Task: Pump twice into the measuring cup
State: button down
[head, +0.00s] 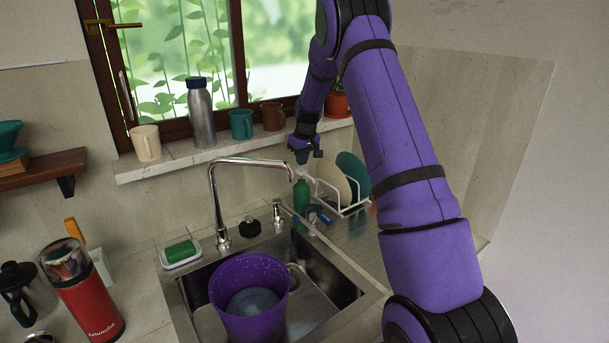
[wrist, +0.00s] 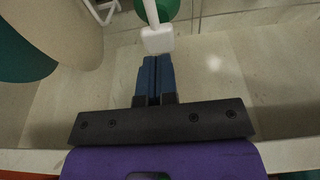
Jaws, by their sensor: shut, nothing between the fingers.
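A green bottle (head: 301,196) with a white pump top stands by the back right of the sink. In the wrist view its white pump head (wrist: 158,40) lies just beyond my fingertips, with part of the green body (wrist: 170,8) behind it. My gripper (head: 303,159) is above the bottle, pointing down; in the wrist view its blue fingers (wrist: 151,62) are together and hold nothing. I cannot tell whether they touch the pump head. A small blue item (head: 322,217) lies beside the bottle; I cannot make out a measuring cup for certain.
A dish rack (head: 345,207) with plates stands right of the bottle. The tall faucet (head: 213,200) and a metal soap dispenser (head: 278,210) stand to its left. A purple bucket (head: 248,315) is in the sink. The windowsill (head: 190,158) with mugs is behind.

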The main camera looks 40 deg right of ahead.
aim_at(302, 170)
jog(key=shift+f, duration=0.1)
jog(key=shift+f, duration=1.7)
jog(key=shift+r, duration=1.8)
jog(key=shift+f, duration=0.1)
jog(key=shift+f, duration=1.75)
jog(key=shift+r, duration=1.85)
